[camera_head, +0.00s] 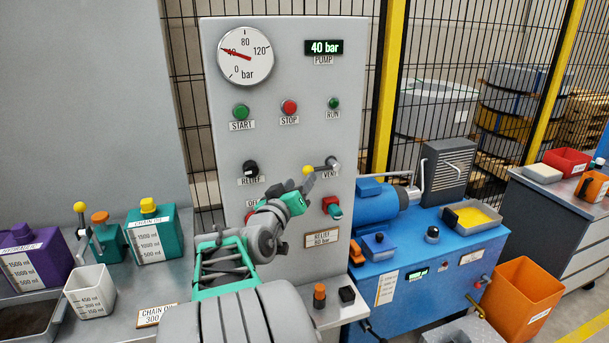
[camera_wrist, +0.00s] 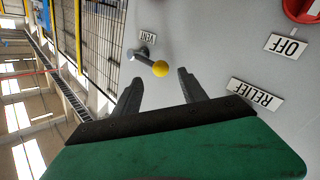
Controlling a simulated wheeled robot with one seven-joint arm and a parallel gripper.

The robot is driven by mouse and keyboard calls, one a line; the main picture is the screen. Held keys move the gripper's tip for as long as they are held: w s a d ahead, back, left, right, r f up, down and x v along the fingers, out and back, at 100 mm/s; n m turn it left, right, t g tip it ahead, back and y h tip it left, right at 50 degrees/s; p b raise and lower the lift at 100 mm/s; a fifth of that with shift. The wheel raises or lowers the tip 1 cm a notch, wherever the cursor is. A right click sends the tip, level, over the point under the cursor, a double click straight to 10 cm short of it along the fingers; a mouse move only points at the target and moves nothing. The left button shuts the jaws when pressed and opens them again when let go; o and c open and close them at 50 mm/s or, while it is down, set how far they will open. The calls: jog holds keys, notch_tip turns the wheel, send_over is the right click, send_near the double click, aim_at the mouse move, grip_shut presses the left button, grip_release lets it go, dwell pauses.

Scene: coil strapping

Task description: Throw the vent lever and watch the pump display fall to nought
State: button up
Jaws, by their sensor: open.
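The vent lever (camera_head: 324,166) sticks out to the left from its pivot above the VENT label on the grey panel (camera_head: 232,200). Its yellow ball knob (camera_head: 307,170) is at the free end. In the wrist view the knob (camera_wrist: 160,68) sits just beyond my fingertips, roughly midway between them. My gripper (camera_head: 300,188) is open and empty beside the lever; both fingers show in the wrist view (camera_wrist: 160,82). Whether a finger touches the knob cannot be told. The pump display (camera_head: 324,47) reads 40 bar in green. The dial gauge (camera_head: 246,56) needle points near 40.
The black RELIEF knob (camera_head: 250,168) is left of the lever. START (camera_head: 241,111), STOP (camera_head: 289,107) and RUN (camera_head: 333,103) are above. A blue pump unit (camera_head: 430,250) stands to the right.

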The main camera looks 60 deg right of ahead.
aim_at(306, 173)
jog(key=d, duration=0.3)
jog(key=d+p, duration=0.1)
jog(key=shift+w+d, duration=0.3)
jog(key=shift+d, duration=0.1)
jog(key=shift+c, duration=0.3)
grip_shut()
dwell(0.7)
